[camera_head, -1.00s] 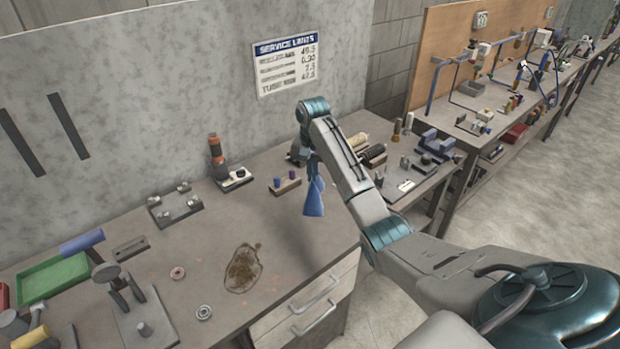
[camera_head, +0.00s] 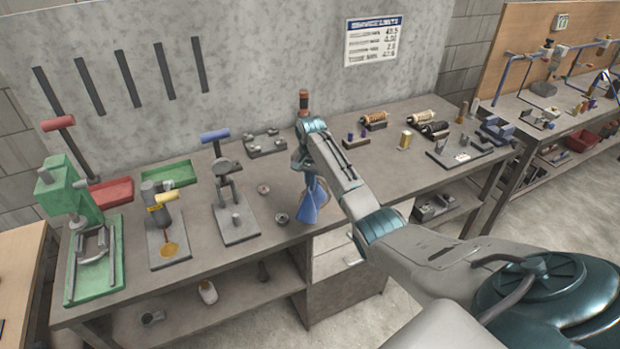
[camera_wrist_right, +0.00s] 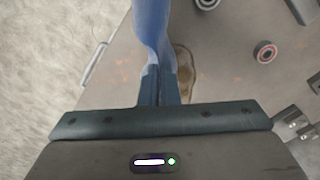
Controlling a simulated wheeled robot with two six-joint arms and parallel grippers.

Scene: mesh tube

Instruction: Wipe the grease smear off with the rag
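The blue rag (camera_head: 313,205) hangs from my right gripper (camera_head: 309,170), above the front part of the workbench. In the right wrist view my right gripper (camera_wrist_right: 160,88) is shut on the rag (camera_wrist_right: 150,28), which hangs out beyond the fingertips. The brown grease smear (camera_wrist_right: 185,72) lies on the bench top just right of the rag there, partly covered by the rag and a finger. Whether the rag touches the bench is unclear. In the head view the smear is hidden behind the rag and arm. My left gripper is not in view.
Two small rings (camera_head: 281,218) lie left of the rag. Further left stand a blue-handled tool (camera_head: 233,200), a yellow-handled tool (camera_head: 165,225) and a green press (camera_head: 85,230). Spools (camera_head: 420,117) and a small block (camera_head: 357,142) sit to the right. A drawer is below the bench edge.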

